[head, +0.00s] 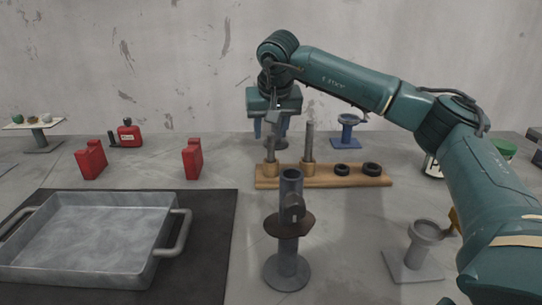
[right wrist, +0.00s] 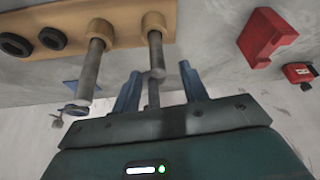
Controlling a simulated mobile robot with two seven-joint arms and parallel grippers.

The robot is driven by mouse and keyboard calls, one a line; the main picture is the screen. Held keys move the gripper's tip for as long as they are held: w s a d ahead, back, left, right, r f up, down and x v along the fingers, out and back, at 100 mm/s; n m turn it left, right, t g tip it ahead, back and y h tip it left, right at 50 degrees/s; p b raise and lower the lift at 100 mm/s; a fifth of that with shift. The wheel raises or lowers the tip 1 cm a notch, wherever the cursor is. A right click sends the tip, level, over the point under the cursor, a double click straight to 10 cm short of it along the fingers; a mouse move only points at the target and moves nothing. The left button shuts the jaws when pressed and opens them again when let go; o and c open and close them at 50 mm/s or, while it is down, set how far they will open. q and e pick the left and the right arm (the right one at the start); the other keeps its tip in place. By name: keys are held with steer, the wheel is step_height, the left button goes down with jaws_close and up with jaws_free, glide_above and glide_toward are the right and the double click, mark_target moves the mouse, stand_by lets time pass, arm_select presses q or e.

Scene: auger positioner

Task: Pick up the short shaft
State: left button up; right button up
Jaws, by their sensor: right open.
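The short shaft (head: 270,149) stands upright in the left wooden socket of a wooden rack (head: 345,182). In the right wrist view the short shaft (right wrist: 156,55) points toward my gripper, and its free end appears between the fingertips. My right gripper (head: 270,137) is open, pointing down above the shaft; its fingers also show in the right wrist view (right wrist: 160,72). I see no grip on the shaft. A longer shaft (head: 309,141) stands in the right socket, outside the fingers; it also shows in the right wrist view (right wrist: 92,65). My left gripper is not in view.
Two black rings (head: 342,169) lie on the rack's right part. A grey stand with a brown disc (head: 289,225) is in front of the rack. A metal tray (head: 85,240) is at left. Red blocks (head: 192,158) and a blue stand (head: 347,130) are nearby.

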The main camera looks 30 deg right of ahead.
mark_target(271, 134)
steer(key=x, duration=0.4)
steer(key=shift+d+f, duration=0.1)
steer(key=shift+f, duration=0.05)
steer(key=shift+c, duration=0.4)
jaws_close()
